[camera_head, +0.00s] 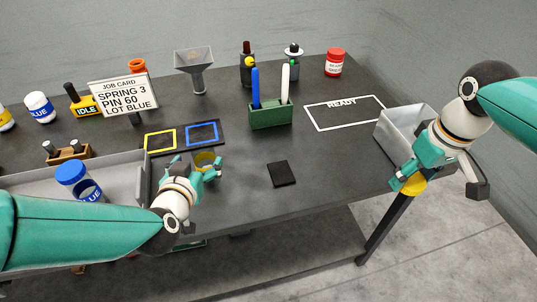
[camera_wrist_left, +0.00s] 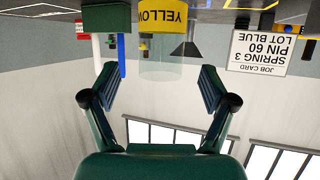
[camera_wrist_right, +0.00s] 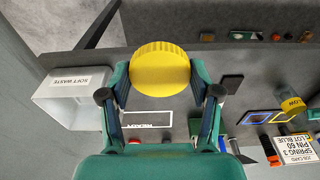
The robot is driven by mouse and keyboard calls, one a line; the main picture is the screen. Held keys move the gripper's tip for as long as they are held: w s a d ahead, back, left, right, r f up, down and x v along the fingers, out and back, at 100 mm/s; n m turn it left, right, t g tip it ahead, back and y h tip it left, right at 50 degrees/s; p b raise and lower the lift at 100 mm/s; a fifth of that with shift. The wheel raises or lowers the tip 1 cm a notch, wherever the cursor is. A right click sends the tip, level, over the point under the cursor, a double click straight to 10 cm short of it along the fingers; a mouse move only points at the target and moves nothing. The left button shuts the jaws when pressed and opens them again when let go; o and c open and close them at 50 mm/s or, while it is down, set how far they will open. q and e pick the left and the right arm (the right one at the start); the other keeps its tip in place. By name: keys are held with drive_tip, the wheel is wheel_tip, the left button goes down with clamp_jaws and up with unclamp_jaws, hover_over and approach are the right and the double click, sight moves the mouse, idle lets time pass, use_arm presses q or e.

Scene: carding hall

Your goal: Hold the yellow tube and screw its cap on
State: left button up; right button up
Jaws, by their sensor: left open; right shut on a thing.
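The yellow tube (camera_head: 207,159), clear with a yellow label band, stands at the table's near side, partly hidden by my left gripper (camera_head: 199,172). In the left wrist view the tube (camera_wrist_left: 164,50) appears inverted, just beyond and between the spread fingers of the left gripper (camera_wrist_left: 158,78), which hold nothing. The yellow cap (camera_wrist_right: 160,68), round and ribbed, is between the fingertips of my right gripper (camera_wrist_right: 160,85), which is shut on it. In the head view the cap (camera_head: 414,185) is in the air off the table's right front edge, far from the tube.
A dark pad (camera_head: 281,174) lies right of the tube. Behind are a green pen holder (camera_head: 271,115) and a job card (camera_head: 124,97). A soft waste bin (camera_wrist_right: 70,97) sits near the right gripper.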

use_arm(q)
drive_tip(key=shift+w+f, duration=0.1)
drive_tip(key=shift+w, duration=0.15)
drive_tip(key=shift+p+x, duration=0.45)
drive_tip(key=shift+x, duration=2.15)
use_arm(e)
drive_tip(key=shift+r, duration=0.4)
use_arm(q)
drive_tip(key=shift+c, duration=0.2)
drive_tip(key=c, duration=1.2)
drive_tip(key=shift+c, duration=0.2)
